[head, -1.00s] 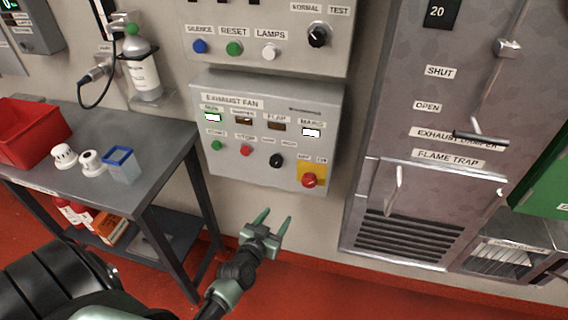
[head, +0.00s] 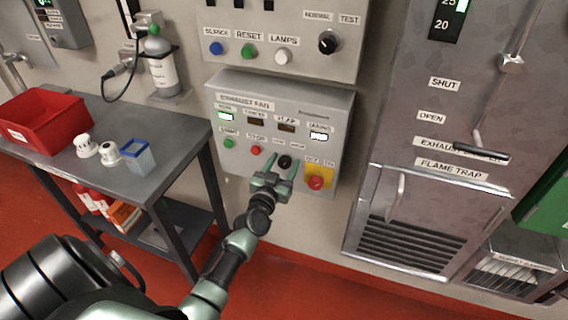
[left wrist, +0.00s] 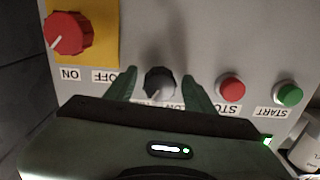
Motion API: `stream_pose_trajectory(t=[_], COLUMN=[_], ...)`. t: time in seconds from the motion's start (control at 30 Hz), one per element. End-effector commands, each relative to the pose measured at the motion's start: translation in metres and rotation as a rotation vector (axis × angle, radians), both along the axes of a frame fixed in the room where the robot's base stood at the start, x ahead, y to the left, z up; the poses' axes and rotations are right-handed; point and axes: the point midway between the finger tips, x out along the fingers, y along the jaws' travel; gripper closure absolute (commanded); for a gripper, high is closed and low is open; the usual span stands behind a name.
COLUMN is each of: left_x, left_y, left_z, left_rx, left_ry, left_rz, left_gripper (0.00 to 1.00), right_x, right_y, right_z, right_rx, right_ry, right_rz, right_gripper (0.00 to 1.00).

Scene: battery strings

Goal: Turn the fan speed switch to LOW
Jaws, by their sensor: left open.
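The fan speed switch is a small black knob (head: 285,162) on the lower row of the grey exhaust fan panel (head: 335,105), between the red stop button (head: 255,150) and the red rotary switch on a yellow plate. In the left wrist view the black knob (left wrist: 159,82) appears upside down, with its labels partly hidden by my gripper. My left gripper (head: 278,164) is open at the panel, and its green fingertips (left wrist: 160,80) stand on either side of the knob with gaps showing. I cannot tell the depth exactly. My right gripper is not in view.
The red rotary switch (head: 315,182) on its yellow plate sits close right of my gripper. The green start button (head: 229,143) is to the left. A metal table (head: 165,180) with a red bin (head: 45,118) stands at the left. A steel cabinet with levers (head: 425,180) is at the right.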

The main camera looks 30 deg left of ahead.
Motion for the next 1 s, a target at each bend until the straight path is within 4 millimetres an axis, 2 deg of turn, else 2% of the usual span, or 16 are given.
stream_pose_trajectory(t=[0.17,0.2,0.3,0.4,0.77,1.0], left_x=[0.0002,0.0001,0.0,0.0,-0.0001,-0.0001], left_y=[-0.0001,-0.0001,-0.0002,-0.0003,-0.0003,-0.0003], left_z=[-0.0002,-0.0003,-0.0003,-0.0004,-0.0005,-0.0006], left_rx=[0.0,0.0,0.0,0.0,-0.049,-0.195], left_ry=[0.0,0.001,0.001,0.001,-0.011,-0.045], left_rz=[0.0,0.0,0.0,-0.001,-0.001,-0.001], left_gripper=[0.46,0.49,0.77,1.0,1.0,1.0], right_x=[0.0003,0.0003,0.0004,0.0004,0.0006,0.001], right_y=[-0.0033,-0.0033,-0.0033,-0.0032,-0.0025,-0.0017], right_z=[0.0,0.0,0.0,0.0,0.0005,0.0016], right_rx=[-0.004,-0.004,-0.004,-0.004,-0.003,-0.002], right_ry=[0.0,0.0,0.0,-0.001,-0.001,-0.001], right_rz=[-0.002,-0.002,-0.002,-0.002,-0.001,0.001], right_gripper=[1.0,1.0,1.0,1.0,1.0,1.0])
